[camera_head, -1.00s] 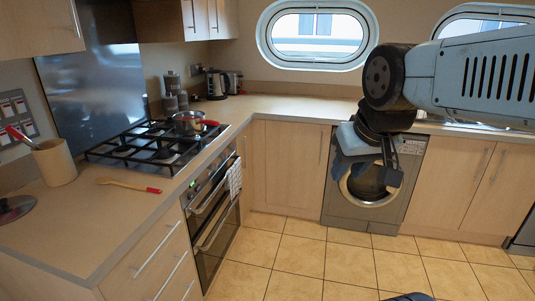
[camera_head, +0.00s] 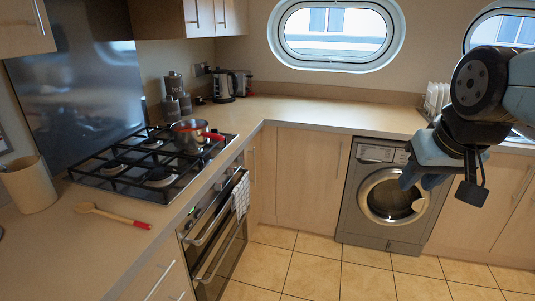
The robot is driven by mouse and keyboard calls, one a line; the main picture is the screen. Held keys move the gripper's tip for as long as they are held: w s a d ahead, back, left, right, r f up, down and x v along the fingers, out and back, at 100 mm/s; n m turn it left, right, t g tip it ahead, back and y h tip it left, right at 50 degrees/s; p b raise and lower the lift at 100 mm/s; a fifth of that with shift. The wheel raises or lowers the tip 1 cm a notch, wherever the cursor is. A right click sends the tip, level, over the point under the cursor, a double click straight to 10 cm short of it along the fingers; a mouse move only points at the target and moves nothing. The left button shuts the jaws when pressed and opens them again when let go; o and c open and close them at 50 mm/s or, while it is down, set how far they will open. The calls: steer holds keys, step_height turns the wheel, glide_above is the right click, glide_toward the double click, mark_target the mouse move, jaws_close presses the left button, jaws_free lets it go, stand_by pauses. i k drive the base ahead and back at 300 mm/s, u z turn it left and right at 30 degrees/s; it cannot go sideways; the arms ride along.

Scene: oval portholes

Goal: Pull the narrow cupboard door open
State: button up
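The narrow cupboard door (camera_head: 252,186) is a pale wood panel between the oven and the inner corner of the counter. It looks shut, and I see it at a steep angle. Its slim upright metal handle (camera_head: 254,164) shows near the top. My gripper (camera_head: 424,180) hangs at the right, in front of the washing machine, well apart from the narrow door. It points down and away, and its fingers are partly hidden, so I cannot tell whether they are open. Nothing shows held in it.
A wider cupboard door (camera_head: 302,182) stands between the corner and the washing machine (camera_head: 385,205). The oven (camera_head: 215,235) with a checked towel (camera_head: 241,196) is left of the narrow door. A pan (camera_head: 188,134) sits on the hob. The tiled floor (camera_head: 310,272) ahead is clear.

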mark_target(252, 152)
steer(key=z, duration=0.1)
steer(key=i, duration=1.05)
steer(key=u, duration=0.8)
steer(key=i, duration=0.7)
steer(key=u, duration=0.55)
steer(key=k, duration=0.7)
steer(key=u, duration=0.25)
steer(key=i, duration=0.75)
steer(key=z, duration=0.2)
